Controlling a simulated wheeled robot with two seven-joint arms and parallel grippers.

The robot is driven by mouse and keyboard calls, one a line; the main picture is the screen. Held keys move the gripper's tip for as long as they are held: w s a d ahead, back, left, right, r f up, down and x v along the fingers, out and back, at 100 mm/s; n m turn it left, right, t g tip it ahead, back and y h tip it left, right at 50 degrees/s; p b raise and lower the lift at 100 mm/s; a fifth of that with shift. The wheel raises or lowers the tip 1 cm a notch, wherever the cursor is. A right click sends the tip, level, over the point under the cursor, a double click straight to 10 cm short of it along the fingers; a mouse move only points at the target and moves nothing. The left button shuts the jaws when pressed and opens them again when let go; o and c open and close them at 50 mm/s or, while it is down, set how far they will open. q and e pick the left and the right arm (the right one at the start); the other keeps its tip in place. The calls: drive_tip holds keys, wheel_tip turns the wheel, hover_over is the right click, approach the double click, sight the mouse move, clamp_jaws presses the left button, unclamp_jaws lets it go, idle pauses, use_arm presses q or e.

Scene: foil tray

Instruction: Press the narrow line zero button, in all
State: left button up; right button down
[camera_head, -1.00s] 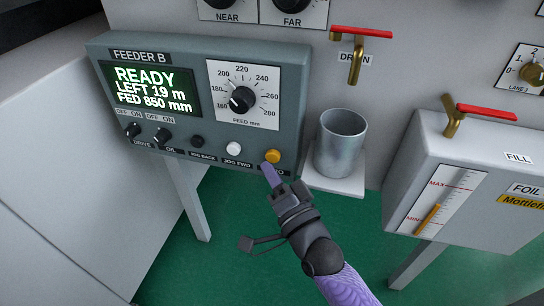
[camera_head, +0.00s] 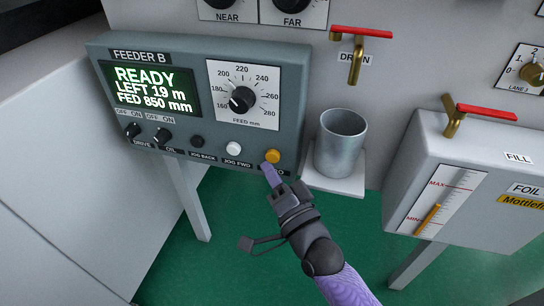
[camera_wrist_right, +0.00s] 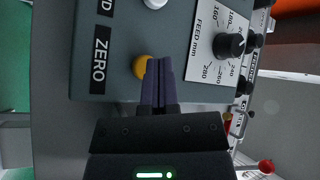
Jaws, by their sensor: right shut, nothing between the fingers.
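The zero button is a yellow-orange knob (camera_head: 273,156) at the lower right of the grey Feeder B panel (camera_head: 290,100). Its label is partly covered by my gripper in the head view. In the right wrist view the same yellow button (camera_wrist_right: 140,67) sits beside the ZERO label (camera_wrist_right: 100,60). My right gripper (camera_head: 267,168) is shut and empty, its fingertips just below the button in the head view. In the wrist view the fingertips (camera_wrist_right: 158,64) overlap the button's edge; I cannot tell whether they touch it. The display (camera_head: 150,90) reads READY, LEFT 19 m, FED 850 mm.
A white jog forward button (camera_head: 233,148) and a dark jog back button (camera_head: 197,141) are left of the yellow one. The feed dial (camera_head: 242,99) is above. A metal cup (camera_head: 340,145) stands right on a small white shelf (camera_head: 335,184), under a red-handled drain tap (camera_head: 357,60).

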use_arm(q)
drive_tip(key=shift+s+r, duration=0.1)
drive_tip(key=shift+s, duration=0.2)
drive_tip(key=shift+s, duration=0.1)
use_arm(e)
drive_tip(key=shift+w, duration=0.15)
use_arm(q)
drive_tip(key=shift+s, duration=0.1)
use_arm(e)
drive_tip(key=shift+w+d, duration=0.15)
drive_tip(key=shift+w, duration=0.1)
use_arm(q)
drive_tip(key=shift+w+f, duration=0.3)
drive_tip(key=shift+w, duration=0.1)
use_arm(e)
drive_tip(key=shift+w, duration=0.2)
